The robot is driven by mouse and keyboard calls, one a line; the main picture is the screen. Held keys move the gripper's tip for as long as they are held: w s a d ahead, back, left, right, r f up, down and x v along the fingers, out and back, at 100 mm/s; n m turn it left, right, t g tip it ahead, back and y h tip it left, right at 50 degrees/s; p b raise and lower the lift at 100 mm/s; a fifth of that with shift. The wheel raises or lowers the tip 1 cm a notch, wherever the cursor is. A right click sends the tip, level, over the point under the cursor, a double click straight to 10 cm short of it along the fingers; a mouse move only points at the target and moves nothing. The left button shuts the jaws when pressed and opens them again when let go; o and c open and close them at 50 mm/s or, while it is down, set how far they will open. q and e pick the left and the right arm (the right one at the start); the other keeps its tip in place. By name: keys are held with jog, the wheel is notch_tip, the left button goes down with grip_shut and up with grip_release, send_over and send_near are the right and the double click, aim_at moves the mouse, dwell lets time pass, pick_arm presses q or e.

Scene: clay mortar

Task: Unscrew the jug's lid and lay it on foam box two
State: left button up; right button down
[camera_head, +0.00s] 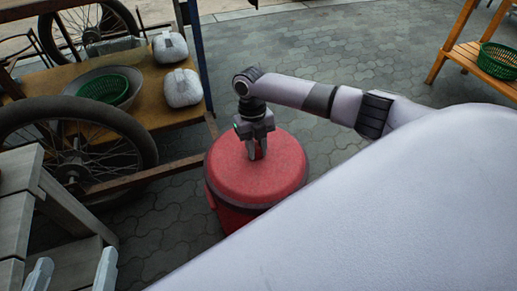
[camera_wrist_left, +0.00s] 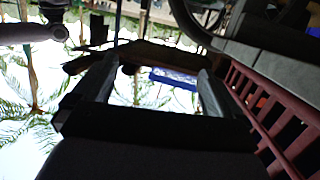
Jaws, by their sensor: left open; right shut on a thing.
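A large red jug (camera_head: 228,216) stands on the paving in the head view, with its round red lid (camera_head: 285,165) on top. My right gripper (camera_head: 257,153) points straight down over the lid's middle and is shut on the lid's small raised handle, mostly hidden by the fingers. Two white rounded packages, a rear one (camera_head: 170,47) and a front one (camera_head: 182,88), look like the foam boxes and lie on the wooden cart; I see no numbers on them. My left gripper (camera_head: 72,272) is open and empty at the bottom left; its spread fingers also show in the left wrist view (camera_wrist_left: 148,88).
The wooden cart (camera_head: 150,105) has a large wheel (camera_head: 140,150) and holds a green basket (camera_head: 103,87) in a grey bowl. Grey wooden slats (camera_head: 60,200) stand near my left gripper. A wooden shelf (camera_head: 465,55) stands at the far right. Paving behind the jug is clear.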

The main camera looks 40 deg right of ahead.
aim_at(258, 149)
jog(key=shift+r+p, duration=0.3)
jog(key=shift+r, duration=0.5)
jog(key=shift+r+p, duration=0.5)
jog(key=shift+p, duration=0.3)
notch_tip(258, 149, up, 2)
jog(key=p, duration=0.2)
jog(key=shift+s+r+p, duration=0.1)
jog(key=shift+r+p, duration=0.15)
jog(key=shift+p, duration=0.05)
notch_tip(258, 149, up, 2)
jog(key=shift+p, duration=1.05)
jog(key=shift+r+p, duration=0.9)
pick_arm(q)
jog(key=shift+w+d+r+n+g, duration=0.1)
jog(key=shift+d+r+n+g, duration=0.1)
jog(key=shift+d+n+g, duration=0.3)
jog(key=shift+w+d+r+n+g, duration=0.15)
jog(key=shift+n+g, duration=0.15)
jog(key=shift+g, duration=0.4)
jog(key=shift+s, duration=0.1)
